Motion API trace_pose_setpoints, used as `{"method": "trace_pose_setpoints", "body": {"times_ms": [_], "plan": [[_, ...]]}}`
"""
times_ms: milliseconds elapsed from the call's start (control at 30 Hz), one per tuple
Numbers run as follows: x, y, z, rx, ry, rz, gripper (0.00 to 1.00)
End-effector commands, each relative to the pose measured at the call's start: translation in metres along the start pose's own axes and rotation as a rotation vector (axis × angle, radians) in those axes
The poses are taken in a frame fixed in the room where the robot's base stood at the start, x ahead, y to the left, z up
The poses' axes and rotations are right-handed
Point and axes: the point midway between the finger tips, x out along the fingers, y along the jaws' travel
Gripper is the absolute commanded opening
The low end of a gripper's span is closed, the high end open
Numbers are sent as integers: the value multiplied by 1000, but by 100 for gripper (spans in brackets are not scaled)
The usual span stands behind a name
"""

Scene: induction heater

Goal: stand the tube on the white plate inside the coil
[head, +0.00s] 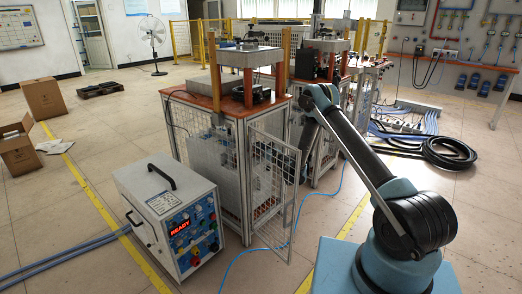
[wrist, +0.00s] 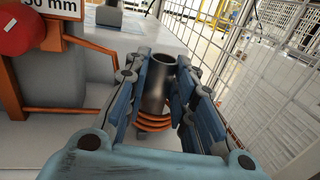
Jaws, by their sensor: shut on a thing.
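In the wrist view a grey metal tube (wrist: 155,88) stands upright, its open top facing up. My gripper (wrist: 166,78) is shut on it, with blue fingers on its left and right sides. The orange copper coil (wrist: 153,126) shows at the tube's lower part, its turns curving across between the fingers. I cannot tell how deep the tube's bottom sits in the coil. The white plate is not distinguishable; the tube, coil and fingers hide the place below. In the head view my arm reaches into the caged bench, and the gripper, tube and coil cannot be made out there.
A wire-mesh panel (wrist: 280,95) stands close on the right of the wrist view. In the head view, the mesh door (head: 273,190) stands open beside a control box (head: 168,215) reading READY.

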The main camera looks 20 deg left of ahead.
Motion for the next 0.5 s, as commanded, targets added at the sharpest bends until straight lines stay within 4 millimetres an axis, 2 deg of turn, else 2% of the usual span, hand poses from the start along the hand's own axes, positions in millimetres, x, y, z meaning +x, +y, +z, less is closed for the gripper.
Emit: {"method": "trace_pose_setpoints", "body": {"times_ms": [500], "plan": [[0, 1, -17, -2, 3, 2, 0]]}}
